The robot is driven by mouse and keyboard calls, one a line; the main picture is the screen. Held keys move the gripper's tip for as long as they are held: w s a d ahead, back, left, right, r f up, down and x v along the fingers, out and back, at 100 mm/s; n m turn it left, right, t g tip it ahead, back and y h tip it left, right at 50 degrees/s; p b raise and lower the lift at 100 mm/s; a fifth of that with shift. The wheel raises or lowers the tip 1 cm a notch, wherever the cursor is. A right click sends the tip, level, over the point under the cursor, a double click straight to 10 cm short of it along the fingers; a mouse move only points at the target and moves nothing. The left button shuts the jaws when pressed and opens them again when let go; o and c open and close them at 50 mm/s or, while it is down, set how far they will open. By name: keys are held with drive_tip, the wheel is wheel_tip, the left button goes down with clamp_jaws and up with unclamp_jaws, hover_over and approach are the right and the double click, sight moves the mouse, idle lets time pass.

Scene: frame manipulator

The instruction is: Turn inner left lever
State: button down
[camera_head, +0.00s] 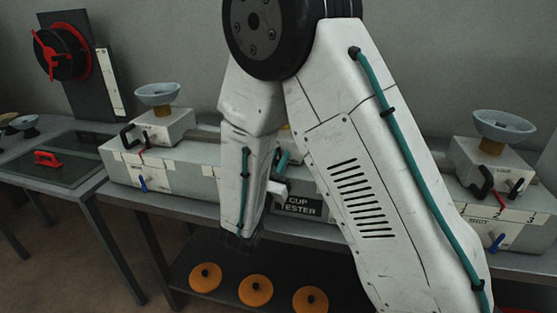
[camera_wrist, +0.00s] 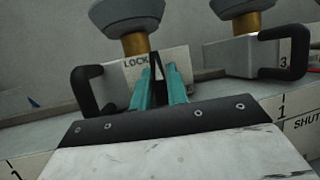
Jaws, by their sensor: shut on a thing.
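A cup tester bench unit (camera_head: 165,165) stands on a table, with small grey boxes topped by cups. In the wrist view, my gripper (camera_wrist: 160,75) has its two teal fingers close together in front of a box marked LOCK (camera_wrist: 135,66). A thin dark lever (camera_wrist: 158,64) shows between the fingertips, and they are shut on it. Most of the lever is hidden by the fingers. A black curved handle (camera_wrist: 90,92) sits left of the fingers, apart from them. In the head view, my gripper (camera_head: 282,160) is partly hidden by my arm, near the middle of the unit.
Another box (camera_wrist: 232,55) with a black handle (camera_wrist: 290,45) stands to the right in the wrist view. A left box (camera_head: 163,127) and right box (camera_head: 488,165) flank my arm. Orange discs (camera_head: 255,290) lie on the lower shelf. A red-handled wheel (camera_head: 62,52) stands at the back left.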

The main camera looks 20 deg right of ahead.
idle(0.4)
drive_tip(key=c, duration=1.4)
unclamp_jaws()
drive_tip(key=v, duration=0.8)
